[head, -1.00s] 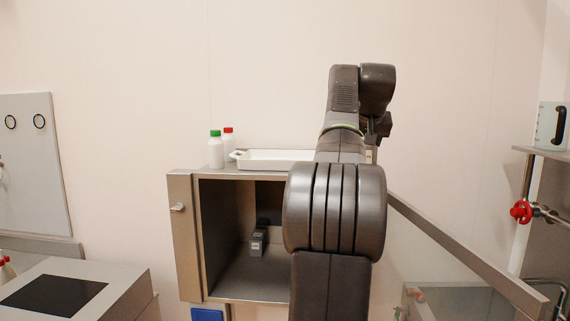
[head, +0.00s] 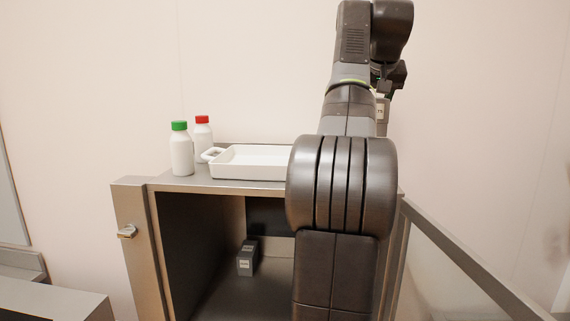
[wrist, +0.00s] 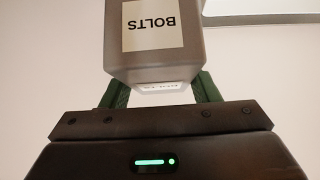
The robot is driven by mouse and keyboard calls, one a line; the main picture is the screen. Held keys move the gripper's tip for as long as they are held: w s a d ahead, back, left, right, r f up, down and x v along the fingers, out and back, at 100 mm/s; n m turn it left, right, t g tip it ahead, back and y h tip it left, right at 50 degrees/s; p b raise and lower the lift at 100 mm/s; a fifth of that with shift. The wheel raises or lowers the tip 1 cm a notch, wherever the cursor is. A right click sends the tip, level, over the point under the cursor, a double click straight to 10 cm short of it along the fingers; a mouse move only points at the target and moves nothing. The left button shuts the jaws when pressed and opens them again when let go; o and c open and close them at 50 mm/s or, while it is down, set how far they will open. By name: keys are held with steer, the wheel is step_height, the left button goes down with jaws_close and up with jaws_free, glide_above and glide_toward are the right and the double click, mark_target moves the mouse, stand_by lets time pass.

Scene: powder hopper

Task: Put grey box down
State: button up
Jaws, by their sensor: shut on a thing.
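A grey box labelled BOLTS (wrist: 160,45) is held in my gripper (wrist: 163,88) in the wrist view. The green fingers are shut on its two sides, and the box sticks out beyond them. In the head view the gripper (head: 392,76) is mostly behind my arm. A slim part of the held box (head: 382,113), with a pale label, shows below it, above the right end of the cabinet top. Whether the box touches anything below is hidden by my arm.
A white tray (head: 216,171) stands on the open metal cabinet (head: 135,240). A green-capped bottle (head: 181,155) and a red-capped bottle (head: 203,143) stand left of it. Another small grey box (head: 246,262) sits inside the cabinet. A slanted rail (head: 470,262) runs at right.

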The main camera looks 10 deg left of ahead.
mark_target(379, 107)
steer(key=shift+w+f, duration=0.1)
steer(key=shift+f, duration=0.3)
step_height(379, 107, down, 4)
steer(key=shift+r+b, duration=0.1)
steer(key=shift+b, duration=0.7)
steer(key=shift+f+b, duration=0.35)
steer(key=shift+f, duration=2.3)
steer(key=shift+f, duration=0.1)
steer(key=o, duration=1.2)
steer(key=shift+o, duration=0.2)
steer(key=v, duration=1.2)
